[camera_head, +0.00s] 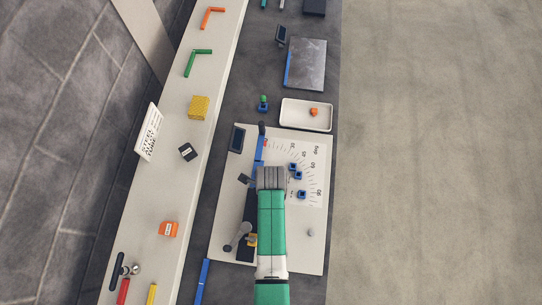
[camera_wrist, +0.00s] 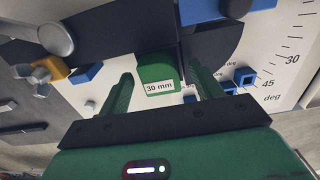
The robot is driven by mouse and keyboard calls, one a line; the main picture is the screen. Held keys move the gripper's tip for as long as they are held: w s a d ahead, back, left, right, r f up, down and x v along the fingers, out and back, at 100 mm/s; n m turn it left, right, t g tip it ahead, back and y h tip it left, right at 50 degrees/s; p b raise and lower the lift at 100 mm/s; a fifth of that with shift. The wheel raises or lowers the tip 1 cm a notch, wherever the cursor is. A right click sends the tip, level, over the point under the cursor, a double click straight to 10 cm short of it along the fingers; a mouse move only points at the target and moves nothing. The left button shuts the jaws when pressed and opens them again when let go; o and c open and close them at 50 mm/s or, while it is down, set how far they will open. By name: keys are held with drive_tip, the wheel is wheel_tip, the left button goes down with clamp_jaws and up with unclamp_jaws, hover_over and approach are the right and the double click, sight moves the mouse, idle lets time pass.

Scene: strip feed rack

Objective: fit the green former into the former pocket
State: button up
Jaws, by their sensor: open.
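The green former (camera_wrist: 158,74) carries a "30 mm" label and shows in the wrist view, against a dark part of the plate fixture. My gripper (camera_wrist: 162,70) is open, with one green finger on each side of the former. Gaps show between both fingers and the former, so it is not clamped. In the head view my arm's wrist covers the former and the fingertips. I cannot make out the former pocket or tell whether the former sits in it.
The pale plate (camera_head: 310,255) bears an angle scale, blue blocks (camera_wrist: 244,77), a yellow piece (camera_wrist: 50,70) and a grey knob (camera_wrist: 55,38). A white tray (camera_head: 291,116) with an orange piece stands beyond. The shelf at left holds several loose items, including a yellow block (camera_head: 198,107).

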wheel_tip(320, 180, up, 8)
drive_tip(key=shift+f+p, duration=0.2)
drive_tip(key=shift+p, duration=0.1)
idle(0.6)
